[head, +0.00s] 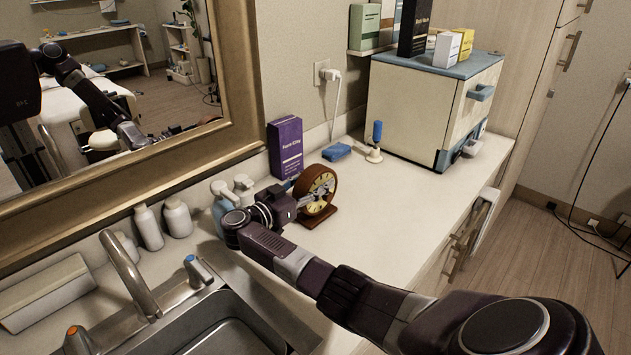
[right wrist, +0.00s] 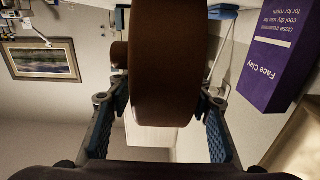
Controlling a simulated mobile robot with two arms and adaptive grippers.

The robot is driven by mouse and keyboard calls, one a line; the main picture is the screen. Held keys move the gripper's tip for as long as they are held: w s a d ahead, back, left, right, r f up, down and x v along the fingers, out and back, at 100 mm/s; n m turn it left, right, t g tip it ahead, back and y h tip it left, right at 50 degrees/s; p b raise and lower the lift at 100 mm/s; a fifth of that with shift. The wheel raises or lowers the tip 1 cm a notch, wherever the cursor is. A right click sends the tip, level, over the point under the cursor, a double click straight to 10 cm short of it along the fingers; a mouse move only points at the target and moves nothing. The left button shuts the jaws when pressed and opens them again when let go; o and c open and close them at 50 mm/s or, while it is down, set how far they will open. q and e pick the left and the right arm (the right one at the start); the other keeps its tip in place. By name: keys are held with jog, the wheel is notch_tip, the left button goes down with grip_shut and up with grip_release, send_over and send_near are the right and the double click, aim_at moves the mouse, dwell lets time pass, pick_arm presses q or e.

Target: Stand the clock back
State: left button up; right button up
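The clock (head: 318,191) has a round brown wooden case, a gold dial and a brown base. In the head view it stands on the counter beside the purple box, its dial facing right and forward. My right gripper (head: 298,204) reaches it from the left. In the right wrist view the brown case (right wrist: 166,65) fills the space between the fingers of my right gripper (right wrist: 163,100). The right-hand finger is close to the case and a slim gap shows at the other, so firm contact is not visible. My left gripper is not in view.
A purple Face Clay box (head: 285,148) stands behind the clock. White bottles (head: 177,217) and a pump bottle (head: 223,205) stand left, near the sink (head: 225,325). A blue sponge (head: 337,152) and a cabinet (head: 430,105) are further back. The counter right of the clock is clear.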

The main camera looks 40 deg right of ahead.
aim_at(300, 190)
jog(key=a, duration=0.2)
jog(key=a+b, duration=0.1)
jog(key=a, duration=0.3)
jog(key=shift+s+a, duration=0.25)
jog(key=shift+a, duration=0.1)
jog(key=shift+a+r, duration=0.15)
jog(key=shift+a, duration=0.25)
